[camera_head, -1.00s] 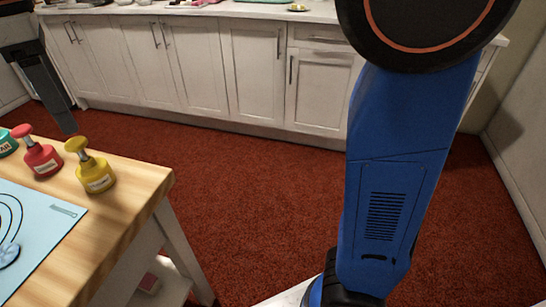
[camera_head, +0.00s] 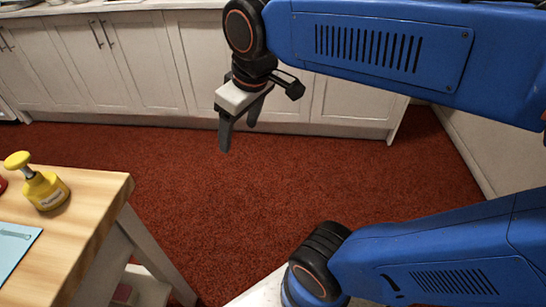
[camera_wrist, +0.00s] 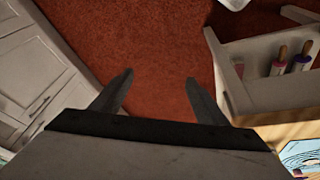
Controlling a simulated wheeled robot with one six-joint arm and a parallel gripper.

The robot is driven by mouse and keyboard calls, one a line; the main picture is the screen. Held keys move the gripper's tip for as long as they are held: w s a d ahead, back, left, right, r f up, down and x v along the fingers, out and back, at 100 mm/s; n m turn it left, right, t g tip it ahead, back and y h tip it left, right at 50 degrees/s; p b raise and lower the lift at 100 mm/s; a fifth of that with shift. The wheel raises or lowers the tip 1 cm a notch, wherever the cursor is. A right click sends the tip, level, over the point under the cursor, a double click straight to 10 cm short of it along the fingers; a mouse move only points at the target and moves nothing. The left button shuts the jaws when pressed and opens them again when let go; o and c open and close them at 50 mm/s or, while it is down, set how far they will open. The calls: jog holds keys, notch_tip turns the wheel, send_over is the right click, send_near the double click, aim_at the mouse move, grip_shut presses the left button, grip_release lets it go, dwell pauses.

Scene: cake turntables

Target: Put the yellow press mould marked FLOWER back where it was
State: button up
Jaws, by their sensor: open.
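The yellow press mould (camera_head: 44,188) stands upright near the far right corner of the wooden-topped table, in the head view. Its label is too small to read for certain. My gripper (camera_head: 238,140) hangs over the red carpet, to the right of the table and well apart from the mould. Its fingers are spread and empty. In the wrist view my gripper (camera_wrist: 158,82) is also open, with only carpet between its fingertips. The mould cannot be made out in the wrist view.
The wooden table (camera_head: 95,205) has a light blue mat (camera_head: 12,245) on it, and a red object (camera_head: 2,184) shows at the left edge. White cabinets (camera_head: 150,65) line the back. A holder with several handled tools (camera_wrist: 225,68) shows in the wrist view. Open carpet lies between.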

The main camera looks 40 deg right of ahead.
jog(key=s+d+f+m+t, duration=0.1)
jog(key=s+d+f+m, duration=0.3)
jog(key=f, duration=0.3)
jog(key=shift+s+d+f+h, duration=0.25)
jog(key=shift+s+d+h, duration=0.15)
jog(key=shift+s+d, duration=0.4)
jog(key=shift+s+a, duration=0.1)
jog(key=shift+a, duration=0.05)
